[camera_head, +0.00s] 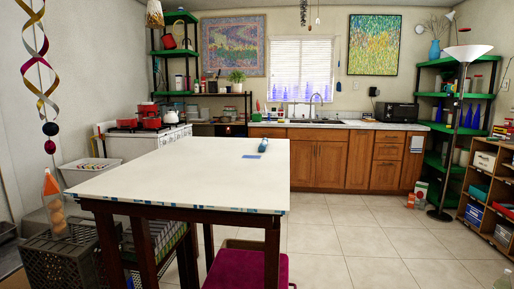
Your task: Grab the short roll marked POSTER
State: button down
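I see no roll with a readable POSTER mark in the head view. A small blue-green cylinder-like object (263,145) lies near the far right corner of the white-topped table (180,177). It is too small to tell whether it is a roll or to read any mark. A flat blue piece (252,156) lies just in front of it. My gripper is not in view.
A dark crate (60,262) stands at the lower left with an orange-and-white bottle-like thing (53,200) above it. A magenta-seated stool (245,271) stands at the table's front. Shelves (487,190) line the right. Tiled floor (350,240) between is clear.

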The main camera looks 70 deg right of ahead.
aim_at(264, 142)
jog(key=z, duration=4.35)
jog(key=i+l+z, duration=0.3)
jog(key=z, duration=0.2)
jog(key=i+z, duration=0.45)
jog(key=i+u, duration=0.7)
jog(key=i+l+u, duration=0.25)
jog(key=i+u, duration=0.15)
jog(key=i+j+u, duration=0.15)
jog(key=i+u, duration=0.6)
jog(key=i+l+u, duration=0.1)
jog(key=i+u, duration=0.25)
jog(key=i, duration=0.15)
jog(key=i+u, duration=0.2)
jog(key=i, duration=0.45)
jog(key=i+u, duration=0.15)
jog(key=i, duration=0.5)
jog(key=i+l+u, duration=0.2)
jog(key=i, duration=0.45)
jog(key=i+u, duration=0.2)
jog(key=i, duration=1.8)
